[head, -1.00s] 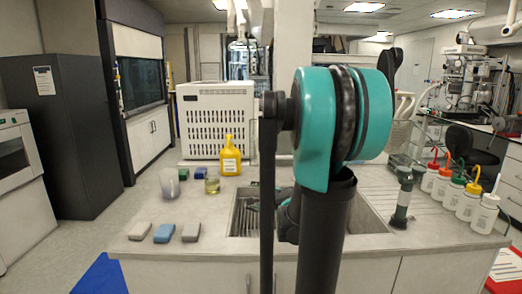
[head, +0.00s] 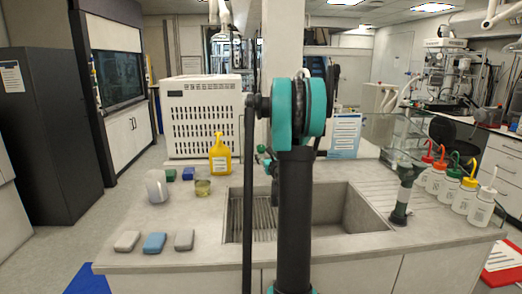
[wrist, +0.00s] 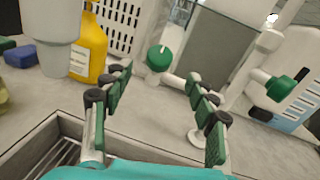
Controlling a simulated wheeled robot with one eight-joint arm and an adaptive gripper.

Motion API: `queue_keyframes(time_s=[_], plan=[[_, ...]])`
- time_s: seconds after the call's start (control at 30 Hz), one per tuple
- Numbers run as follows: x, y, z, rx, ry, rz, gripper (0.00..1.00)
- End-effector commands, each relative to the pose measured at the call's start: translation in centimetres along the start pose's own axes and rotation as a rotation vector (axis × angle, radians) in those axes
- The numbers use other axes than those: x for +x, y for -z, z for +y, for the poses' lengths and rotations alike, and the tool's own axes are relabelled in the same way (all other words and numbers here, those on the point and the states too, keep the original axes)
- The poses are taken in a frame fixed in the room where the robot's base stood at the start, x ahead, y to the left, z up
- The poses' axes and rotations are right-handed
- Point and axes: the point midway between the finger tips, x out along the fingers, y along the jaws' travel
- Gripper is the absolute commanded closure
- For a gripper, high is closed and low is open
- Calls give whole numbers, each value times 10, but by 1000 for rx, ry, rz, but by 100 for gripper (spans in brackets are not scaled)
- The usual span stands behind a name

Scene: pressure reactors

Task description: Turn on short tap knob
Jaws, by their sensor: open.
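A round green tap knob (wrist: 158,58) on a short pale fitting shows in the wrist view, beyond and between my fingertips. A second green knob (wrist: 281,88) sits on a pale tap at the right of the wrist view. I cannot tell for sure which is the short tap's. My gripper (wrist: 160,84) is open and empty, its two green-padded fingers spread, above the back edge of the sink. No finger touches a knob. In the head view, small green parts (head: 262,148) show behind the sink, and my arm largely hides the taps and gripper.
The sink (head: 335,205) lies in the counter below my arm. A yellow bottle (head: 220,158) stands left of the taps, before a white vented box (head: 200,117). Several wash bottles (head: 450,188) line the right side.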

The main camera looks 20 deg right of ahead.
Motion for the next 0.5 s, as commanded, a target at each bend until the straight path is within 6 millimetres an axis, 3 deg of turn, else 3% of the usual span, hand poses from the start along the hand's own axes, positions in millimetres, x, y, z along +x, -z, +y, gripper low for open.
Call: queue_keyframes(time_s=[0.3,0.5], plan=[[62,0,1,-1,-1,0,42],[85,0,0,-1,0,0,42]])
